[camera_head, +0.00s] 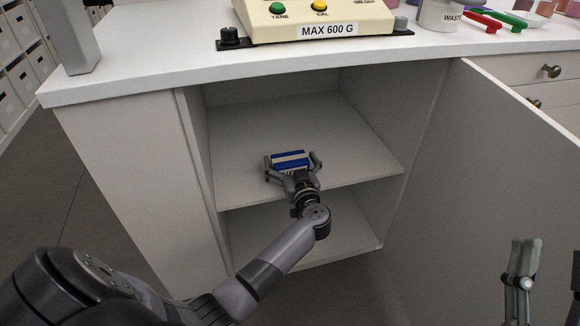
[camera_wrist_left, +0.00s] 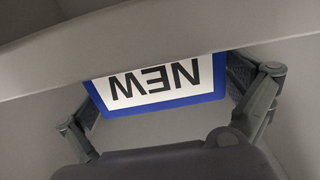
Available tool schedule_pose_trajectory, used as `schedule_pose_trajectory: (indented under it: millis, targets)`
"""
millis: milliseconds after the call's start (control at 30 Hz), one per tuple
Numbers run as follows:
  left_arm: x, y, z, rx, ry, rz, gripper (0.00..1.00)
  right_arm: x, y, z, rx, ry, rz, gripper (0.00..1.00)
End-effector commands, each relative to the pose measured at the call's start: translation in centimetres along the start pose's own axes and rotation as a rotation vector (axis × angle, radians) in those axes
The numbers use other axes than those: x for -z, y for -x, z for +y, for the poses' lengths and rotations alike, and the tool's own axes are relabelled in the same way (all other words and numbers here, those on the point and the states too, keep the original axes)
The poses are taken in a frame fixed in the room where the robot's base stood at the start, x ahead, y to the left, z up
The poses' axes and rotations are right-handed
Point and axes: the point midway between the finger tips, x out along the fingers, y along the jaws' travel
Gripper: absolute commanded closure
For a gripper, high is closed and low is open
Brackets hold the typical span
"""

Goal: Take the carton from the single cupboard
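The carton (camera_head: 290,162) is a small blue box with a white band, over the middle shelf of the open cupboard (camera_head: 290,130). In the left wrist view, its white label (camera_wrist_left: 155,85) reads NEW upside down. My left gripper (camera_head: 293,163) reaches in from the front, with one finger along each side of the carton. In the left wrist view, both finger pads lie against the carton's sides, so it looks gripped. A pale edge hides part of the carton there. I cannot tell whether it touches the shelf. My right gripper (camera_head: 548,262) is open and empty at the lower right.
The cupboard door (camera_head: 480,180) stands open on the right. The white countertop (camera_head: 150,55) overhangs the opening and holds a scale (camera_head: 318,18), a waste tub (camera_head: 438,14) and coloured-handled tools (camera_head: 490,20). The lower shelf (camera_head: 345,235) is bare where it shows. Drawers (camera_head: 545,70) are at the right.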

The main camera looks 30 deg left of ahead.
Motion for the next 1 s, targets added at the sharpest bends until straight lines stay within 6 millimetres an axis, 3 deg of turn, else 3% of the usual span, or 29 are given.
schedule_pose_trajectory:
  millis: [667,1000]
  targets:
    - [-0.04,0.04,0.0,0.0,0.0,-0.001,0.48,-0.07,0.01,0.01,0.0,0.0,-0.002,0.54]
    - [0.18,0.04,0.01,0.0,0.001,0.0,0.48,-0.21,-0.05,0.02,-0.001,0.0,-0.013,0.54]
